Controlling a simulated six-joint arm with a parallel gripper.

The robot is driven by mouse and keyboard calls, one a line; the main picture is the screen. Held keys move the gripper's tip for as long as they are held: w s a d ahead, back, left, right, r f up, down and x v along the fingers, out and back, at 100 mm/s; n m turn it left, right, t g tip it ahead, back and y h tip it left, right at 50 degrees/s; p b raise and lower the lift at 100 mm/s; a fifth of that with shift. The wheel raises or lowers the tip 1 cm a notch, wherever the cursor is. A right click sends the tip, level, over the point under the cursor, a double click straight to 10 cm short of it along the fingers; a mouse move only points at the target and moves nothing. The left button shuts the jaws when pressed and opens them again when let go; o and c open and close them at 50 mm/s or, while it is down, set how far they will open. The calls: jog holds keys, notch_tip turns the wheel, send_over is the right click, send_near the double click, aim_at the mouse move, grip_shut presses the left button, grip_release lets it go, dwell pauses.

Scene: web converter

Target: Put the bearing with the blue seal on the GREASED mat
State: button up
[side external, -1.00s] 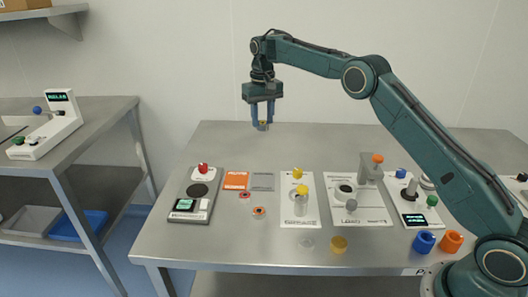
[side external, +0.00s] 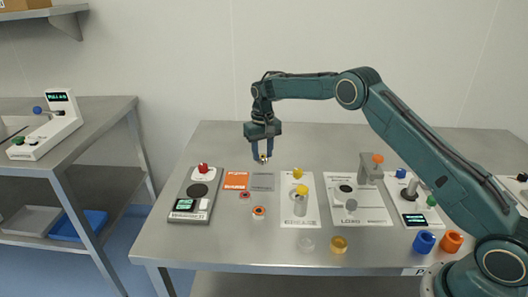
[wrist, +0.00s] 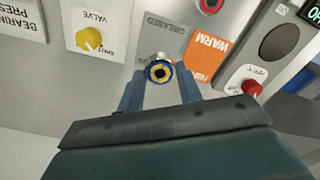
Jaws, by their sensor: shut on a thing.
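My gripper (side external: 262,157) is shut on a small metal bearing (side external: 262,159) and holds it in the air above the far side of the table. The GREASED mat (side external: 262,182) is a grey square flat on the table, just below and in front of the bearing in the side view. Its label is readable in the wrist view (wrist: 163,32), and the bearing overlaps its edge there. Nothing is seen lying on the mat.
The orange WARM mat (side external: 236,180) adjoins the grey mat. Two bearings with reddish seals (side external: 245,195) (side external: 259,212) lie in front. A device with a red button (side external: 203,169) stands left; a valve panel with a yellow knob (side external: 298,174) stands right. The table's back is clear.

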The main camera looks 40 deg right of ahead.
aim_at(263, 156)
jog(key=shift+f, duration=3.9)
jog(key=shift+f, duration=0.15)
jog(key=o, duration=1)
notch_tip(263, 156, up, 11)
jog(key=shift+r, duration=0.65)
